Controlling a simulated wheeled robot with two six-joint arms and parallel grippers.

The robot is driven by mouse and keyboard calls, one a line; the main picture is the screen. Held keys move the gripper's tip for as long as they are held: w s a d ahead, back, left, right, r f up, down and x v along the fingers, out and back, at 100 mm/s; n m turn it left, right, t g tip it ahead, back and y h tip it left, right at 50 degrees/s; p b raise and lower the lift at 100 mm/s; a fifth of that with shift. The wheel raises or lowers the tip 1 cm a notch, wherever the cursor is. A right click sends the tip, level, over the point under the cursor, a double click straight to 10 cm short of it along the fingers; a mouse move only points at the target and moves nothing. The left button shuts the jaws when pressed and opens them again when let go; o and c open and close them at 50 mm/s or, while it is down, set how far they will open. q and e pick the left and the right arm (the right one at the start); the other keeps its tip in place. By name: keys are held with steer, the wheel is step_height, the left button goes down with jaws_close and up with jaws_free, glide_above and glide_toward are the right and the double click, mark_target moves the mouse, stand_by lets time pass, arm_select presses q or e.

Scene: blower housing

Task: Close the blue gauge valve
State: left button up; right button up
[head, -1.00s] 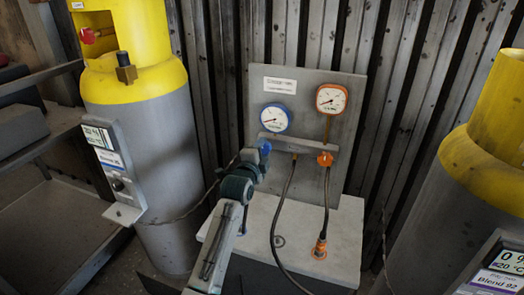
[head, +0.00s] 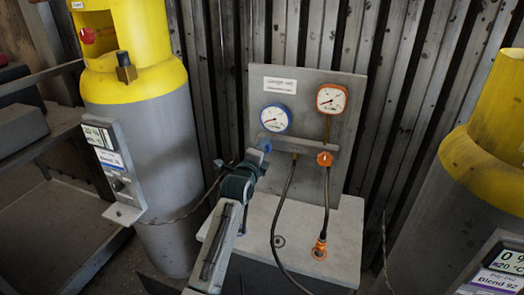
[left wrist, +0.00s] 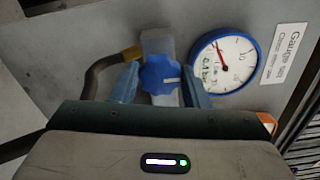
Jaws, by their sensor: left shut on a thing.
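The blue gauge valve is a lobed blue knob (left wrist: 160,74) with a white mark, in the left wrist view. In the head view it shows as a small blue patch (head: 265,145), mostly hidden by my left arm. My left gripper (left wrist: 154,85) has its two blue-grey fingers on either side of the knob, shut on it. The knob's white mark points to the right in the left wrist view. The blue-rimmed gauge (head: 275,119) sits above the valve on the grey panel (head: 345,150); it also shows in the left wrist view (left wrist: 224,61). My right gripper is not in view.
An orange valve knob (head: 325,159) and an orange-rimmed gauge (head: 331,98) are on the panel's right side. Dark hoses (head: 281,205) hang down over the pale bench (head: 345,235). Yellow-topped cylinders stand at left (head: 160,150) and right (head: 470,190).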

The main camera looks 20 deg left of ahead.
arm_select(q)
steer(key=o, duration=1)
steer(key=shift+c, duration=0.2)
steer(key=s+b, duration=0.2)
steer(key=s, duration=0.8)
steer(key=shift+s+a, duration=0.15)
steer(key=shift+s, duration=0.25)
steer(key=shift+f, duration=0.1)
